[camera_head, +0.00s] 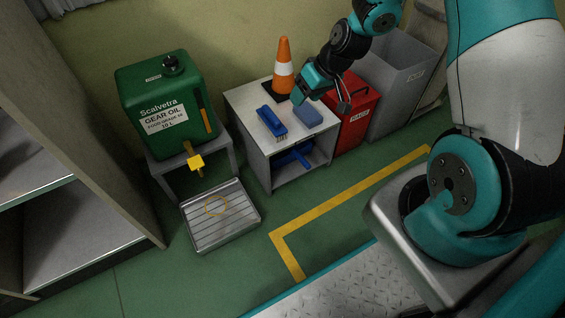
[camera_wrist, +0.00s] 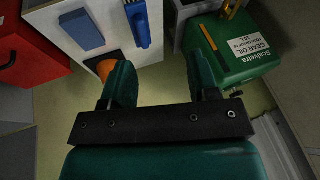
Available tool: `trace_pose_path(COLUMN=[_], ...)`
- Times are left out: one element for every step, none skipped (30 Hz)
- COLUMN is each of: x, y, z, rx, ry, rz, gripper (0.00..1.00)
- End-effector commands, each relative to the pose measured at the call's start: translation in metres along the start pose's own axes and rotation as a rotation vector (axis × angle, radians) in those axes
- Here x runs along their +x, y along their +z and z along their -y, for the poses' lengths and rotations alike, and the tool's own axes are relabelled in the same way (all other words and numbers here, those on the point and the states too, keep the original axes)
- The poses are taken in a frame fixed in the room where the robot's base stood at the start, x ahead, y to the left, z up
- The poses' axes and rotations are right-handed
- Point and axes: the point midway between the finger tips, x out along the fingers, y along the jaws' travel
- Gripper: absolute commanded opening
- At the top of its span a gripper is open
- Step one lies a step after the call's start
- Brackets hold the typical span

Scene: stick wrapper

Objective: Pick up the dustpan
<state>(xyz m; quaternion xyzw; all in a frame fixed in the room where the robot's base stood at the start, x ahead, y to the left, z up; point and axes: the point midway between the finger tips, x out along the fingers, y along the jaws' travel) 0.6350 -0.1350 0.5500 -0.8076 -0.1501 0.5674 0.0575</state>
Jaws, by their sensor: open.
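A blue item that looks like the dustpan (camera_head: 292,157) lies in the open lower compartment of the white cabinet (camera_head: 246,109), partly shaded and covered by the cabinet top. I cannot make out its full shape, and it does not show in the wrist view. My gripper (camera_head: 322,99) is open and empty, above the right part of the cabinet top, higher than the dustpan. In the wrist view my gripper (camera_wrist: 162,76) has its two teal fingers spread wide with nothing between them.
On the cabinet top are a blue brush (camera_head: 271,122), a blue sponge (camera_head: 308,114) and an orange cone (camera_head: 284,68). A red bin (camera_head: 357,108) stands right, a green oil container (camera_head: 165,105) left. A metal tray (camera_head: 222,226) lies on the floor; floor before the cabinet is clear.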

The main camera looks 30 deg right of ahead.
Motion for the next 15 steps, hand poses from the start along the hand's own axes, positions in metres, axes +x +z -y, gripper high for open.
trace_pose_path(x=[0.055,0.072,0.093,0.108,0.122,0.138,0.148,0.158,0.168,0.174,0.179,0.184,0.187,0.19,0.195], y=[0.025,0.034,0.045,0.054,0.062,0.072,0.079,0.086,0.093,0.098,0.102,0.106,0.108,0.11,0.111], z=[-0.036,-0.051,-0.069,-0.082,-0.094,-0.107,-0.117,-0.124,-0.133,-0.138,-0.143,-0.147,-0.15,-0.152,-0.154], rx=[0.034,0.046,0.062,0.072,0.082,0.093,0.102,0.108,0.116,0.12,0.124,0.128,0.13,0.131,0.131], ry=[0.018,0.03,0.046,0.057,0.067,0.079,0.089,0.096,0.106,0.111,0.117,0.122,0.125,0.128,0.13], rz=[-0.005,-0.013,-0.022,-0.029,-0.034,-0.04,-0.045,-0.048,-0.053,-0.055,-0.057,-0.06,-0.061,-0.062,-0.063], gripper=[0.55,0.55,0.55,0.55,0.55,0.55,0.55,0.55,0.55,0.55,0.55,0.55,0.55,0.55,0.55])
